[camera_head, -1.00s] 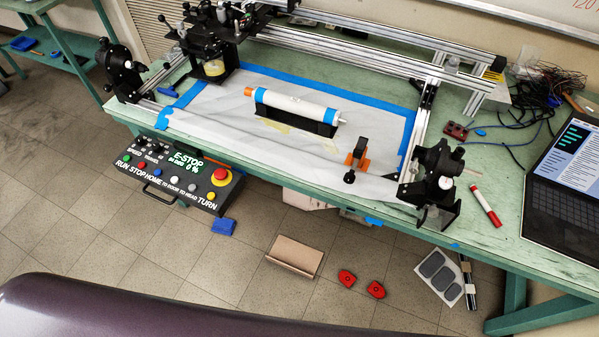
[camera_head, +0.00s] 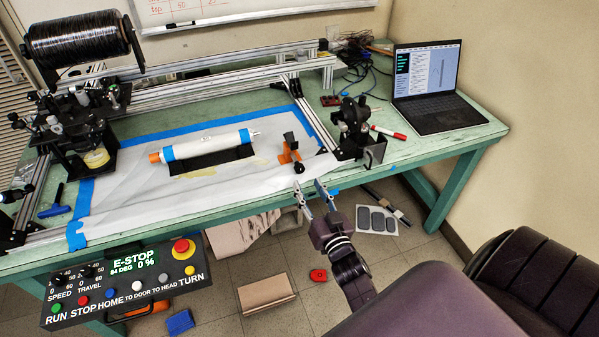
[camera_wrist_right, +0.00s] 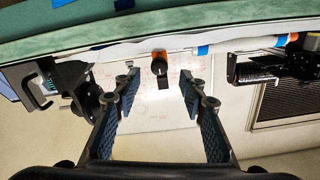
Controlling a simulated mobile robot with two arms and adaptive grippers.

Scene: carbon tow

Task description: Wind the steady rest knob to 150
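The steady rest (camera_head: 288,152) is a small orange and black fixture on the white sheet, right of the white tube (camera_head: 207,145). Its black knob (camera_head: 299,168) faces the table's front edge. My right gripper (camera_head: 313,194) is open and empty, in front of the table edge and just below the knob in the head view. In the right wrist view, the black knob (camera_wrist_right: 161,68) with orange behind it shows beyond and between the open fingers (camera_wrist_right: 160,88), apart from them. The number scale is too small to read. My left gripper is in neither current view.
A black end bracket (camera_head: 357,125) stands right of the steady rest, near a red marker (camera_head: 388,132) and a laptop (camera_head: 430,85). The control box (camera_head: 125,280) hangs at the front left. Several items lie on the floor, including a cardboard piece (camera_head: 266,293).

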